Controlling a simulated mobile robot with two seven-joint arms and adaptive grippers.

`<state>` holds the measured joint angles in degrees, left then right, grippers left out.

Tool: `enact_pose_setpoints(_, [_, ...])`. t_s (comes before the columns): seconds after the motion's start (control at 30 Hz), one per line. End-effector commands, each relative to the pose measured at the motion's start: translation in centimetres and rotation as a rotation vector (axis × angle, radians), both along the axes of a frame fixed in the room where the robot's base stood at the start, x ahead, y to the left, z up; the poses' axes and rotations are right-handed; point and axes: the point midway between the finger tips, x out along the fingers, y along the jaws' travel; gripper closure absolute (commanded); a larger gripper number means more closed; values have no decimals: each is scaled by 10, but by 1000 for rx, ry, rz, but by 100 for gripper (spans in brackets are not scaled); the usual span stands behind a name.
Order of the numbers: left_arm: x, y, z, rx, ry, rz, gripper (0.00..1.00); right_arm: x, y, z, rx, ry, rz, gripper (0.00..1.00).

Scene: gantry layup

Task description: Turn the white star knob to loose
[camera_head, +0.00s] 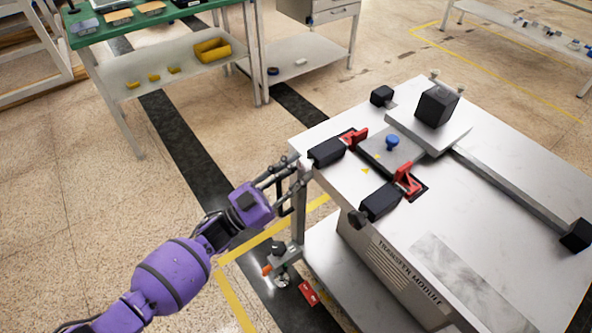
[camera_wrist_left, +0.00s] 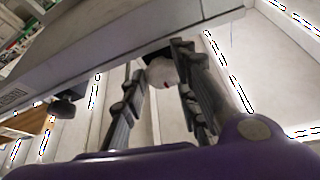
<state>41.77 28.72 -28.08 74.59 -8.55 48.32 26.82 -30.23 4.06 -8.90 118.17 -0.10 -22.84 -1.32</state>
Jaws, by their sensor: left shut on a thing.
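The white star knob (camera_head: 306,169) is on the near left side edge of the transfer module (camera_head: 478,205). It also shows in the left wrist view (camera_wrist_left: 162,72), between the two fingers under the tabletop edge. My left gripper (camera_head: 293,173) reaches in from the left and is shut on the white star knob. The fingers partly cover the knob, so its pointer or marking cannot be read. My right gripper is in neither view.
A black knob (camera_head: 357,217) sits on the same side, nearer the front. Red clamps (camera_head: 407,180), black blocks and a blue knob (camera_head: 392,142) are on the top. A green-topped bench (camera_head: 130,25) stands behind. Floor at left is clear.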

Motion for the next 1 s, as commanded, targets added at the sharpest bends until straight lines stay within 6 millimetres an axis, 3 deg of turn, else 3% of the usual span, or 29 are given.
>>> enact_pose_setpoints(0.03, [-6, -2, -7, 3, 14, -8, 98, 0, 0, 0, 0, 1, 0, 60])
enact_pose_setpoints(0.53, [-6, -3, -7, -8, 27, -8, 98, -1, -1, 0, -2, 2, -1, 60])
enact_pose_setpoints(0.57, [-6, -3, -7, -8, 27, -8, 70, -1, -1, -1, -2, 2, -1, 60])
enact_pose_setpoints(0.67, [-6, -3, -7, -8, 27, -7, 57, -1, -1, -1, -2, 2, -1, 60])
enact_pose_setpoints(1.0, [-3, -1, -4, -10, 24, -3, 57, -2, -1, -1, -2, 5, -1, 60])
